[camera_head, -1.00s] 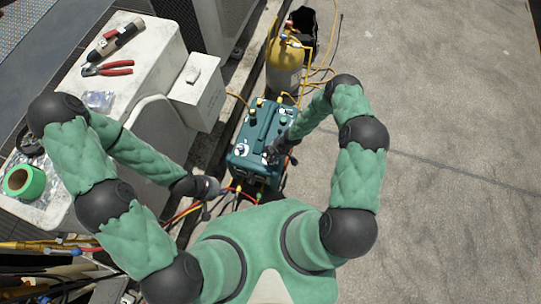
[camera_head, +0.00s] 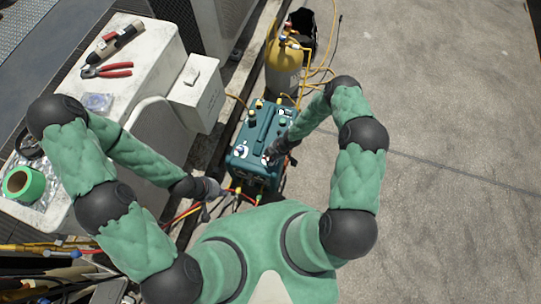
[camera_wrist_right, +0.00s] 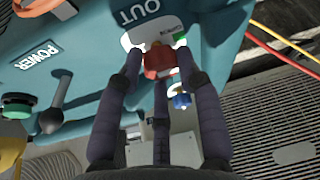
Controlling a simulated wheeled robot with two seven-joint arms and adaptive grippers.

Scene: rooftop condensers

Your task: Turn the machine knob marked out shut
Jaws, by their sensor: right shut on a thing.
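The teal machine (camera_head: 262,140) stands on the ground in the middle of the head view. In the right wrist view its panel shows the word OUT (camera_wrist_right: 138,12) beside a red knob (camera_wrist_right: 158,62). My right gripper (camera_wrist_right: 160,58) has its dark fingers closed around the sides of this red knob. In the head view my right gripper (camera_head: 272,157) is at the machine's near right side and mostly hides the knob. My left gripper (camera_head: 212,190) is below and left of the machine, apart from it; its fingers are too small to judge.
A yellow cylinder (camera_head: 284,65) stands behind the machine. Red and yellow hoses (camera_head: 187,212) run at its near left. A white unit with pliers (camera_head: 107,69) is at left. Concrete at right is clear.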

